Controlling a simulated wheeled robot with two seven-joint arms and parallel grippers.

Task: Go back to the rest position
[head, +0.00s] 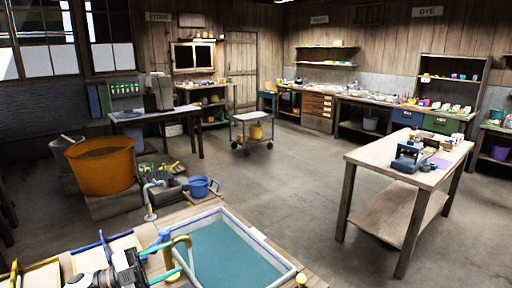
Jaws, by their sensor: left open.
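My left gripper (128,268), dark with pale metal parts, shows at the bottom left, over the near bench. It is open, and I see nothing held between its fingers. It is just left of a white-rimmed vat (286,264) of blue-green water. The lower part of the gripper is cut off by the picture edge. My right gripper is not in view.
Wooden frames (40,272) lie on the near bench at left. An orange tub (101,166) and a blue watering can (203,187) stand beyond it. A wooden table (375,157) bearing small tools is at right. Open floor (275,185) lies between.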

